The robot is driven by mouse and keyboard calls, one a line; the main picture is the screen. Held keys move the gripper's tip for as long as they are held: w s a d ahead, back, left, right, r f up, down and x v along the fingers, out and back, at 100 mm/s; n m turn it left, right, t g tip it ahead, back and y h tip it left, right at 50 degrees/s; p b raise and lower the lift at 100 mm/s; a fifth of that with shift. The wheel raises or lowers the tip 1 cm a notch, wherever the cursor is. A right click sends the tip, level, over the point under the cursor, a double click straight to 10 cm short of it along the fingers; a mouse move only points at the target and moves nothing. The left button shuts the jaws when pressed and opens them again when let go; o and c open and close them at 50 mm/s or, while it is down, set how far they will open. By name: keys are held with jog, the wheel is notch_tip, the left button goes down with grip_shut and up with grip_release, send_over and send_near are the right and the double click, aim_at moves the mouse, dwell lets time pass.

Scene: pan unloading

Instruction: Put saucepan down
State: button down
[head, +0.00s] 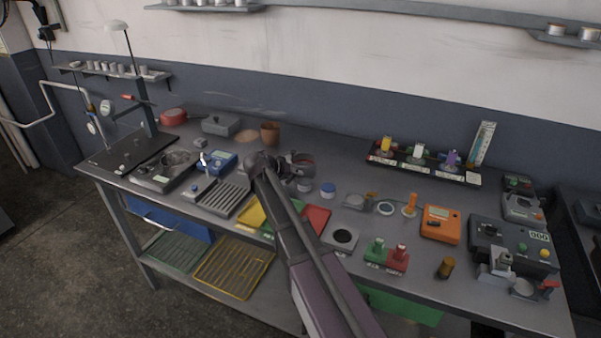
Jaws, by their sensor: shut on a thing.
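My arm reaches from the lower right up to the middle of the workbench (335,200). My gripper (287,172) is small in the head view and partly hidden by my own wrist. It is shut on what looks like the saucepan (303,160), a small round grey pan with a reddish part, just right of my wrist. The pan's handle is hidden at the gripper. I cannot tell whether the pan's base touches the bench or is held a little above it.
A brown pot (270,133) stands behind my wrist. A ribbed grey tray (224,198) and a blue device (222,162) lie to the left. Small jars (328,190), a red tray (316,217) and an orange meter (440,224) lie to the right. Bare bench lies behind the pan.

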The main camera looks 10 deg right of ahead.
aim_at(303, 168)
jog(key=shift+r, duration=0.2)
notch_tip(303, 168, up, 3)
jog(key=p, duration=0.3)
jog(key=s+a, duration=0.1)
jog(key=s, duration=0.4)
jog(key=s+a+r+p, duration=0.1)
jog(key=s, duration=0.4)
jog(key=s+a+p, duration=0.1)
jog(key=s, duration=0.4)
jog(key=shift+s+r, duration=0.35)
